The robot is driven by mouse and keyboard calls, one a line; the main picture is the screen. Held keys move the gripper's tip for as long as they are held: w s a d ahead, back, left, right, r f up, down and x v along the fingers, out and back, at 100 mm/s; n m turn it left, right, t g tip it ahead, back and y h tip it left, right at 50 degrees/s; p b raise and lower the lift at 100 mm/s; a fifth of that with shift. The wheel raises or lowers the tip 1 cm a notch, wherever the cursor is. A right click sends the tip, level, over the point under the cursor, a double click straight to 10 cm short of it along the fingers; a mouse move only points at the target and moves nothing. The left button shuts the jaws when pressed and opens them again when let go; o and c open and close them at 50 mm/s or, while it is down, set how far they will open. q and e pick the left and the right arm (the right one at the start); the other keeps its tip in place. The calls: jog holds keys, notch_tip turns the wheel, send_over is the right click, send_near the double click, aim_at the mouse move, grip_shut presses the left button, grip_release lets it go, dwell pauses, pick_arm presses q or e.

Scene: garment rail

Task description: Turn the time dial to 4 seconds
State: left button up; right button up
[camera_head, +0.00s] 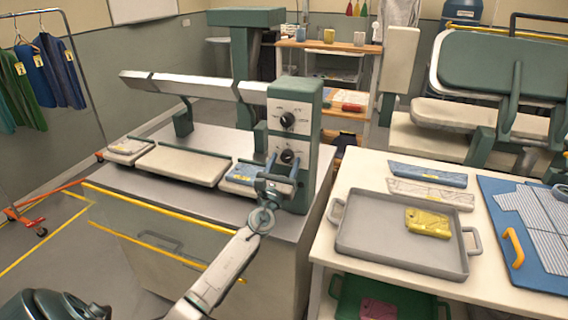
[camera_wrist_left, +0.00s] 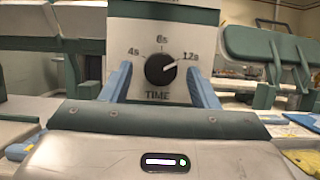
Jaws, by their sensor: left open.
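The time dial (camera_wrist_left: 160,69) is a round black knob on a white panel, with TIME printed below and marks 4s at left, a middle mark above and 12s at right. Its white pointer line points right and slightly up, toward 12s. In the head view it is the lower knob (camera_head: 287,156) on the green-and-white control box (camera_head: 295,103). My left gripper (camera_head: 283,162) is open in front of it. In the left wrist view its blue fingers (camera_wrist_left: 159,80) stand on either side of the knob, apart from it. My right gripper is out of view.
A second black knob (camera_head: 287,119) sits above on the same box. The press arm (camera_head: 190,85) extends left over pale pads (camera_head: 182,165). At right, a table holds a grey tray (camera_head: 395,240) with a yellow folded cloth (camera_head: 428,222) and a blue board (camera_head: 525,265).

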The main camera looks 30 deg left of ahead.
pick_arm(q)
jog(key=c, duration=1)
